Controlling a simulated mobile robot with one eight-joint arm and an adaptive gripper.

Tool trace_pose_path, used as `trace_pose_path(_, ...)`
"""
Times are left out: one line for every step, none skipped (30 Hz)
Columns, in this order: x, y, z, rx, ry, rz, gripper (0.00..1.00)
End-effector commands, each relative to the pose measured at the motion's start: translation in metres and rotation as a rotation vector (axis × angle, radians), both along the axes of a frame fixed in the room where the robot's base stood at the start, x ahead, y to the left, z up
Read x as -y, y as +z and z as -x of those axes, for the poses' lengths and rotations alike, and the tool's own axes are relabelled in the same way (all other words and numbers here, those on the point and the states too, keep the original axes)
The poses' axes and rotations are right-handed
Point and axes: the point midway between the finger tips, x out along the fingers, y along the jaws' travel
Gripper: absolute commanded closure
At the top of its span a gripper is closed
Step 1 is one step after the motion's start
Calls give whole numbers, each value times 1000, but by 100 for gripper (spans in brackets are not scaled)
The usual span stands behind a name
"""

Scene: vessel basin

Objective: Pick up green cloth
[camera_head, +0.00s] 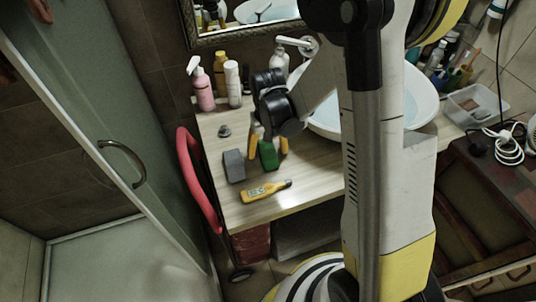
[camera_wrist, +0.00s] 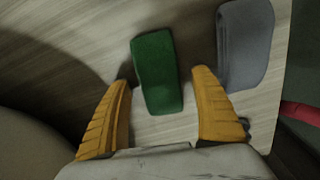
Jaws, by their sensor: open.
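The green cloth (camera_head: 268,154) lies on the wooden counter near its left end, in the head view. In the wrist view the green cloth (camera_wrist: 157,73) is a folded block lying between and just ahead of my two yellow fingers. My gripper (camera_head: 268,143) is above it with the fingers spread on either side. In the wrist view my gripper (camera_wrist: 163,100) is open, with a gap between each finger and the cloth. Nothing is held. The arm hides part of the counter in the head view.
A grey folded cloth (camera_head: 234,165) lies left of the green one, close to a finger in the wrist view (camera_wrist: 245,45). A yellow device (camera_head: 264,191) lies near the front edge. Bottles (camera_head: 204,88) stand behind. A red handle (camera_head: 197,178) borders the counter's left edge.

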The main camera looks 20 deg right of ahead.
Motion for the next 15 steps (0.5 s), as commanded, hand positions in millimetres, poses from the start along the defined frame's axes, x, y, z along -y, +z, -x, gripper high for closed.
trace_pose_path(0, 1, 0, 0, 0, 0, 26)
trace_pose_path(0, 1, 0, 0, 0, 0, 26)
trace_pose_path(0, 1, 0, 0, 0, 0, 34)
trace_pose_path(0, 1, 0, 0, 0, 0, 43)
trace_pose_path(0, 1, 0, 0, 0, 0, 53)
trace_pose_path(0, 1, 0, 0, 0, 0, 65)
trace_pose_path(0, 1, 0, 0, 0, 0, 74)
trace_pose_path(0, 1, 0, 0, 0, 0, 74)
trace_pose_path(0, 1, 0, 0, 0, 0, 74)
trace_pose_path(0, 1, 0, 0, 0, 0, 75)
trace_pose_path(0, 1, 0, 0, 0, 0, 75)
trace_pose_path(0, 1, 0, 0, 0, 0, 75)
trace_pose_path(0, 1, 0, 0, 0, 0, 75)
trace_pose_path(0, 1, 0, 0, 0, 0, 75)
trace_pose_path(0, 1, 0, 0, 0, 0, 75)
